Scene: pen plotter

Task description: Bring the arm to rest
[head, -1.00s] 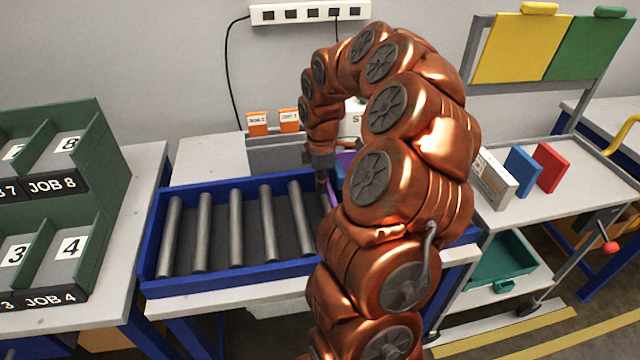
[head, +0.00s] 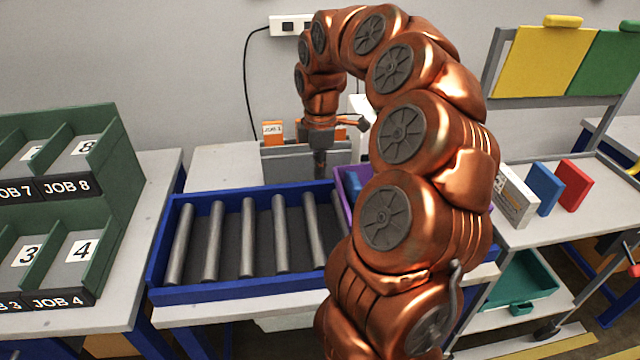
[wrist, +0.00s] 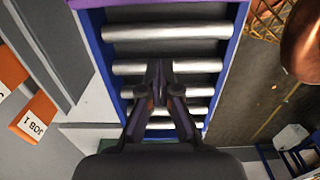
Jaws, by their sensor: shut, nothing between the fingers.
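My copper-coloured arm arches up and over from the front right of the head view. My gripper (head: 320,170) hangs from its end, pointing down near the back edge of the blue roller tray (head: 160,262). In the wrist view my gripper (wrist: 160,72) has its dark fingers together and nothing between them. The tray's metal rollers (wrist: 165,32) show beyond the fingertips, apart from them.
A purple bin (head: 342,198) with a blue item is partly hidden behind my arm. Green job racks (head: 125,170) stand at left. A cart (head: 540,222) with a white box, a blue block and a red block (head: 573,184) stands at right.

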